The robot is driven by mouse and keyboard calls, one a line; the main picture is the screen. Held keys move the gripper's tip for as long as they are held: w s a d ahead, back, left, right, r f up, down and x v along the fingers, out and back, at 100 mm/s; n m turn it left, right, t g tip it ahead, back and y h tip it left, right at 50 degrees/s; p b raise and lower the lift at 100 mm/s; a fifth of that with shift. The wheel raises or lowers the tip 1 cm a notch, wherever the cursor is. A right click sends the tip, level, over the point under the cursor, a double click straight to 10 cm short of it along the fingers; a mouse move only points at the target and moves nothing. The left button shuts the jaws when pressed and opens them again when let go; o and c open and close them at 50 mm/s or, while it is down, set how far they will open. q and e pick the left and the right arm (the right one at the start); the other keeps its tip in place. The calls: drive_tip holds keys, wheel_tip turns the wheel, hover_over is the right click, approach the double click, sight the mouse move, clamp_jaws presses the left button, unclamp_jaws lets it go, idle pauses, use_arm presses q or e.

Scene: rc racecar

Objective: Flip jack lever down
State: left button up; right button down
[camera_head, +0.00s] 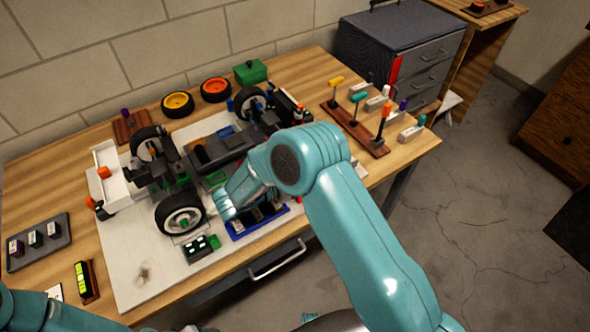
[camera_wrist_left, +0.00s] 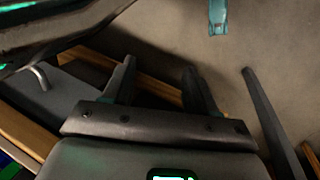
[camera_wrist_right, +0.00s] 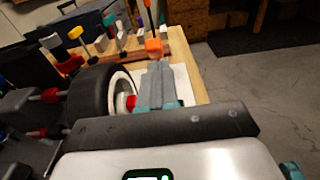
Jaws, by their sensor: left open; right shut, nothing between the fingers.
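The RC car (camera_head: 215,150) sits on a pale mat on the workbench. An orange block (camera_wrist_right: 154,46), perhaps the jack lever's handle, shows just beyond my right fingertips in the right wrist view; I cannot tell whether they touch. My right gripper (camera_wrist_right: 158,80) is shut and empty, beside a black wheel (camera_wrist_right: 100,95). In the head view my right arm hides this gripper and the near right part of the car. Another orange part (camera_head: 103,172) is on a white frame at the car's left end. My left gripper (camera_wrist_left: 158,82) is open and empty, over floor and bench edge.
A tool rack (camera_head: 352,130) with upright handles stands right of the car. Two loose wheels (camera_head: 178,104) and a green box (camera_head: 250,71) lie at the back. A blue tray (camera_head: 237,232) and a small meter (camera_head: 200,247) are along the front. A dark cabinet (camera_head: 400,55) stands behind.

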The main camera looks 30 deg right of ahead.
drive_tip(key=shift+w+d+f, duration=0.1)
drive_tip(key=shift+d, duration=0.75)
drive_tip(key=shift+w+d+f, duration=0.1)
drive_tip(key=shift+d, duration=0.7)
drive_tip(key=shift+r, duration=0.1)
drive_tip(key=shift+d+r+y+p, duration=0.1)
drive_tip(key=shift+r+y+p, duration=0.15)
drive_tip(key=shift+p, duration=0.2)
drive_tip(key=d+r+y+p, duration=0.2)
drive_tip(key=d+y+p, duration=0.2)
drive_tip(key=d, duration=0.5)
drive_tip(key=w+d+r+y+p, duration=0.1)
drive_tip(key=d+y+p, duration=0.3)
drive_tip(key=d, duration=0.5)
drive_tip(key=shift+w+r+g+y, duration=0.25)
drive_tip(key=shift+r+g+y, duration=0.25)
drive_tip(key=shift+y, duration=0.55)
drive_tip(key=shift+r, duration=0.1)
